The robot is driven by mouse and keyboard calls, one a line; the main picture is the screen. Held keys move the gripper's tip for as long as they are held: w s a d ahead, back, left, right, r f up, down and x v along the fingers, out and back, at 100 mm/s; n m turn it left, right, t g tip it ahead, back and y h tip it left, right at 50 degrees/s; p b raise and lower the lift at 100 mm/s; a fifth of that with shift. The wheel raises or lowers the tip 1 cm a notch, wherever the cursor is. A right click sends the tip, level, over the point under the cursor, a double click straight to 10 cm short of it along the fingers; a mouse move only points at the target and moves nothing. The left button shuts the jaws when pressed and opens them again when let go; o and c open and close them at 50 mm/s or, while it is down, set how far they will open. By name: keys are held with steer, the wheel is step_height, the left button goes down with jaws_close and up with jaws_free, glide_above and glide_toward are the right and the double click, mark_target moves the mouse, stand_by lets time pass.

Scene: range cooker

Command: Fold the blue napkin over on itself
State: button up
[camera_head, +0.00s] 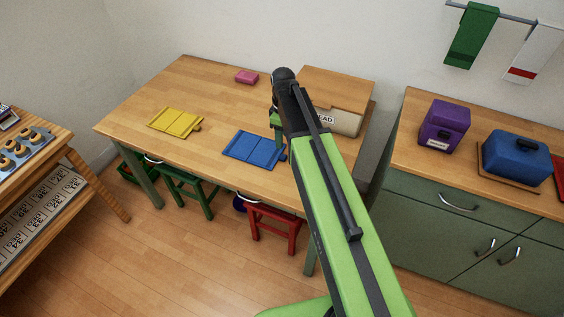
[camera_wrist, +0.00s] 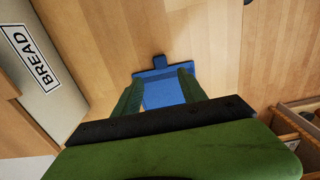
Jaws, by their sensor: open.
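The blue napkin (camera_head: 252,149) lies flat on the wooden table near its front edge, with a crease line across it and a small tab at its right side. In the wrist view the blue napkin (camera_wrist: 162,93) shows between and beyond my fingers, its tab pointing up the picture. My gripper (camera_head: 281,142) is at the tab end of the napkin, at its right in the head view. In the wrist view my gripper (camera_wrist: 159,82) is open, with one green finger on each side and nothing held. I cannot tell whether the fingertips touch the cloth. The gripper body hides the napkin's nearer part.
A bread box (camera_head: 345,121) stands on the table behind my arm. A yellow napkin (camera_head: 175,122) lies to the left, and a pink block (camera_head: 247,77) at the back. Green (camera_head: 188,190) and red (camera_head: 273,226) stools stand below the front edge. The table's middle is clear.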

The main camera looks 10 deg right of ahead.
mark_target(283, 156)
step_height(283, 156, down, 10)
steer(key=b, duration=0.8)
steer(key=shift+r, duration=0.2)
steer(key=shift+r, duration=0.1)
jaws_close()
stand_by(0.5)
